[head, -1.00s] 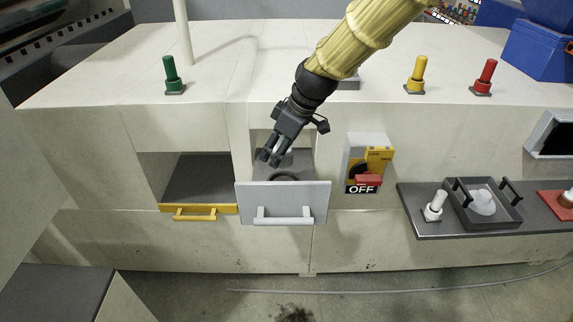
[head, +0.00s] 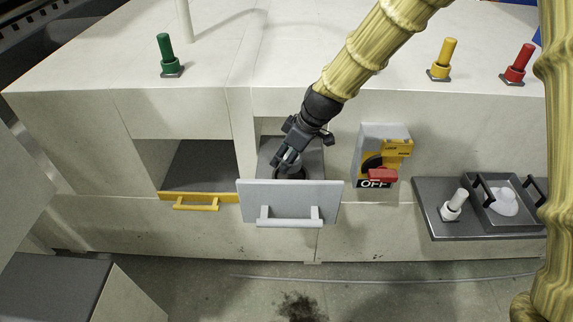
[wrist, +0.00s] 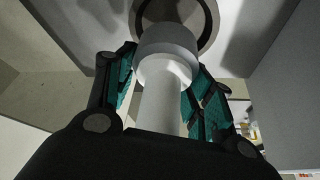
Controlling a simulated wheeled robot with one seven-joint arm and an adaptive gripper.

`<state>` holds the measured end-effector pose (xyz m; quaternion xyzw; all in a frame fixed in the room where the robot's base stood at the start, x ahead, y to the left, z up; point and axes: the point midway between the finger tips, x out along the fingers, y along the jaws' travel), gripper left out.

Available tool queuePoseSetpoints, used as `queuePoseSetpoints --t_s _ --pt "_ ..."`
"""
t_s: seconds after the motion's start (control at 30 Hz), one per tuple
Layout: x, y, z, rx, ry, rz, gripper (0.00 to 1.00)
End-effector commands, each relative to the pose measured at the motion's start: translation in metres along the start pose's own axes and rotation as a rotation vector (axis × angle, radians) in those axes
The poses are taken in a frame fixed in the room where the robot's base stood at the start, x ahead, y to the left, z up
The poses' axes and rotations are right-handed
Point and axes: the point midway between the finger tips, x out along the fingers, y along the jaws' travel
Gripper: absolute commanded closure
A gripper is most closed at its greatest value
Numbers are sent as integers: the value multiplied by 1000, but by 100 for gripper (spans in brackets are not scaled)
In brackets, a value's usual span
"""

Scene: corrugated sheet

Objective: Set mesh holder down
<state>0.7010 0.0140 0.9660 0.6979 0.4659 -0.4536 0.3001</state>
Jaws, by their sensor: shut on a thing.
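A white knobbed handle, apparently the mesh holder (wrist: 165,85), shows in the wrist view as a pale cylinder with a wider collar. My gripper (head: 285,165) is shut on it, with teal-padded fingers on both sides. Beyond the collar is a dark round ring (wrist: 205,35) on a pale surface; I cannot tell whether the holder touches it. In the head view my gripper points down into the open grey-fronted drawer (head: 288,202), just behind its front panel. The ring (head: 291,174) shows partly under the fingers there, and the held piece is mostly hidden.
An open compartment with a yellow-handled front (head: 198,201) is left of the drawer. A switch box marked OFF (head: 383,155) is close on the right. Farther right, a dark shelf (head: 450,229) bears a white peg (head: 455,203) and a tray (head: 495,222).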

Motion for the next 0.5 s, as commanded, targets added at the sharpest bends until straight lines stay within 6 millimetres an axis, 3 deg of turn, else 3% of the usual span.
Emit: queuePoseSetpoints --t_s 0.5 --pt "37 -1 15 -3 0 0 77"
